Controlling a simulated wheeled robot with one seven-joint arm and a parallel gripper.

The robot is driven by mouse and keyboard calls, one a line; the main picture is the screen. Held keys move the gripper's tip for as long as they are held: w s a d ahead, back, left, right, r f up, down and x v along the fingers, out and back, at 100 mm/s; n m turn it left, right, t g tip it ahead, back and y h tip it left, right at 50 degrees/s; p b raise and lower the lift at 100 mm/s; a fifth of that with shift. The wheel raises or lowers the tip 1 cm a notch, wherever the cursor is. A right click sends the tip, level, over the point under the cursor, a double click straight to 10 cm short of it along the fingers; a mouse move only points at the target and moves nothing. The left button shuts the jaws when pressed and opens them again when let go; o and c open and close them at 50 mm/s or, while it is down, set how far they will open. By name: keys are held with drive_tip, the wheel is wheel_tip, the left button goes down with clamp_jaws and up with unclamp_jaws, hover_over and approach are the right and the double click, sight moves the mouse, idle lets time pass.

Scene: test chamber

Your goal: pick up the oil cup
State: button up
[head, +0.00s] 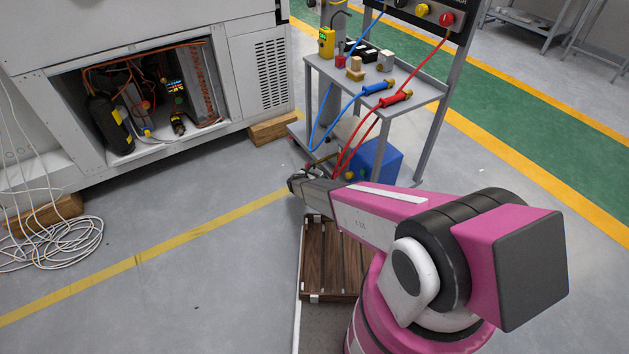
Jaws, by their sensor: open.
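I cannot pick out the oil cup with certainty. A small grey cup-like piece (385,61) stands on the top shelf of the grey cart (428,92), beside a tan block (355,69). It is too small to tell whether it is the oil cup. My gripper (294,182) is at the far end of my pink arm, low in front of the cart and left of its lower shelf. It is open, small and dark in this view, and its fingers are partly hidden. I see nothing held in it.
Blue (376,88) and red (395,99) hose connectors lie on the shelf's front, their hoses hanging down. A yellow device (326,43) stands at its left. A blue box (378,160) sits below.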

drive_tip(key=shift+w+d+f, duration=0.2)
drive_tip(key=shift+w, duration=0.15)
drive_tip(key=c, duration=0.9)
drive_tip(key=shift+r, duration=0.15)
